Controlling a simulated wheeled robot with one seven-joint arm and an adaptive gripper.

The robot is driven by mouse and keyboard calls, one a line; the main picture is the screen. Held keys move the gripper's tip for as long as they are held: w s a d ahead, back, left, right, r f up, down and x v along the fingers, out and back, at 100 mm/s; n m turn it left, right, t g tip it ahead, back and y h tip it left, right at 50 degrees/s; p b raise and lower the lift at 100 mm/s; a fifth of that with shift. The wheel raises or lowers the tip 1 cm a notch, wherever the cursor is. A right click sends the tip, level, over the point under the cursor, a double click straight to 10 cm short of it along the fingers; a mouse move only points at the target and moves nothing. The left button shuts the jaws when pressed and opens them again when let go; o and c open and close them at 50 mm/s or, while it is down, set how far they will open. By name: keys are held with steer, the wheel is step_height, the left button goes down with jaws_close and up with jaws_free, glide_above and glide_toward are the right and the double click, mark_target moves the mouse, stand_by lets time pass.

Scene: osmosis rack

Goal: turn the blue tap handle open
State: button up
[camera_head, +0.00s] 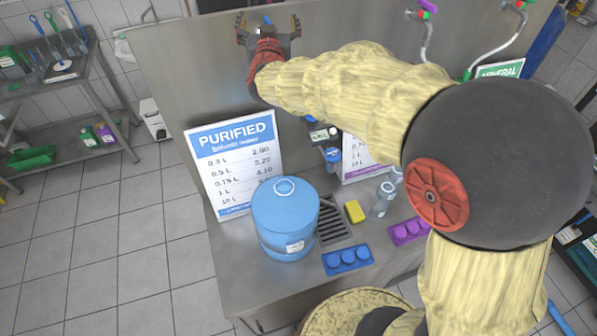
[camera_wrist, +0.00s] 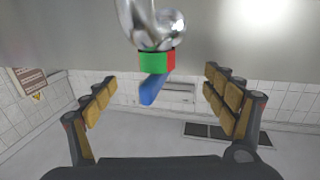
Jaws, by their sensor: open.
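The blue tap handle (camera_wrist: 153,89) hangs below a green and red collar (camera_wrist: 157,62) on a shiny metal tap (camera_wrist: 150,22) in the wrist view. It points down and slightly left. My gripper (camera_wrist: 160,92) is open, with one padded finger on each side of the handle and a clear gap on both sides. Neither finger visibly touches it. In the head view my gripper (camera_head: 268,24) is at the top of the steel panel, and a small blue bit of the handle (camera_head: 267,19) shows between the fingers. The rest of the tap is hidden there.
Below stands a steel counter (camera_head: 235,270) with a large blue water jug (camera_head: 286,222), a PURIFIED price sign (camera_head: 235,160), a yellow sponge (camera_head: 355,211) and a blue tray (camera_head: 347,259). Other taps (camera_head: 424,10) are on the panel at right.

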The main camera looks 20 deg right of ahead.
steer(key=y+b, duration=0.1)
steer(key=n+y+b, duration=0.1)
steer(key=shift+d+f+t+b, duration=0.15)
steer(key=shift+t+b, duration=0.15)
steer(key=shift+b, duration=0.05)
steer(key=shift+r+n+y+p, duration=0.3)
steer(key=shift+n+y, duration=0.3)
steer(key=shift+y, duration=0.1)
steer(key=shift+n+y+p, duration=0.3)
steer(key=shift+y+p, duration=0.05)
steer(key=shift+y, duration=0.05)
